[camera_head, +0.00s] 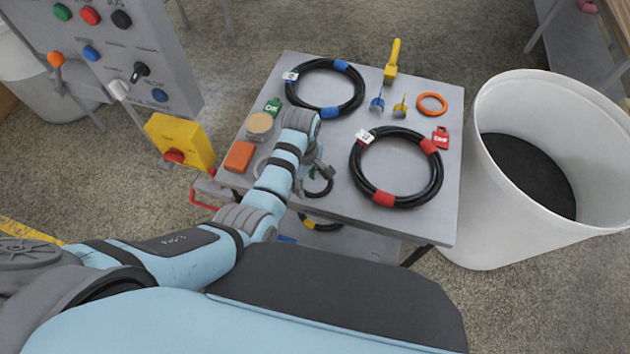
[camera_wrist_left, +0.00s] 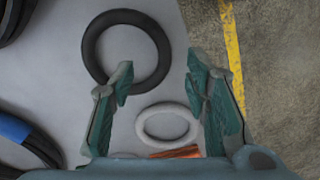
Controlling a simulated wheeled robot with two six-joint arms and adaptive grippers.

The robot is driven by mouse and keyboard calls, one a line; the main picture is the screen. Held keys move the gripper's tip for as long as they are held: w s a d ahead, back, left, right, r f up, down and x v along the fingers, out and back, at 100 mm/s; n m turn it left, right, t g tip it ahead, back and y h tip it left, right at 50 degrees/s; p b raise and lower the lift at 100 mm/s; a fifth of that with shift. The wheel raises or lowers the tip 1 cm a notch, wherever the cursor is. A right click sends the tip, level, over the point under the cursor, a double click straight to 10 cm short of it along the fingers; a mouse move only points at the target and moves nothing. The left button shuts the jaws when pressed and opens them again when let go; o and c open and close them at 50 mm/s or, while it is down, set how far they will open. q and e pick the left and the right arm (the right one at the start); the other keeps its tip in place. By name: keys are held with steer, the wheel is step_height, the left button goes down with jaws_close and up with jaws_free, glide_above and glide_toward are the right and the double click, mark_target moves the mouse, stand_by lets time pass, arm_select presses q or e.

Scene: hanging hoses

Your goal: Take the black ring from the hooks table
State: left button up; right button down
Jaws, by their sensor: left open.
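The black ring (camera_wrist_left: 125,17) lies flat on the grey table (camera_wrist_left: 60,75). In the left wrist view it is whole or nearly so, beyond and to the left of the gap between my fingers. My left gripper (camera_wrist_left: 160,75) is open and empty, with its left fingertip overlapping the ring's near edge in the picture. In the head view my left gripper (camera_head: 317,170) hangs over the table's near part, and the black ring (camera_head: 329,190) is partly hidden beneath it. I cannot tell the height of the fingers over the ring. My right gripper is not in view.
A smaller light grey ring (camera_wrist_left: 167,106) lies near my right finger. Hoses with blue tape (camera_head: 341,65) and red tape (camera_head: 383,198) lie on the table. An orange ring (camera_head: 422,97) lies at the back right. A white bin (camera_head: 500,225) stands right; a control panel (camera_head: 140,45) stands left.

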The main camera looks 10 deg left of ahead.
mark_target(305, 187)
arm_select(q)
step_height(305, 187, down, 4)
steer(key=shift+r+b, duration=0.2)
steer(key=shift+b, duration=0.2)
steer(key=shift+r, duration=0.1)
steer(key=shift+c, duration=0.6)
jaws_close()
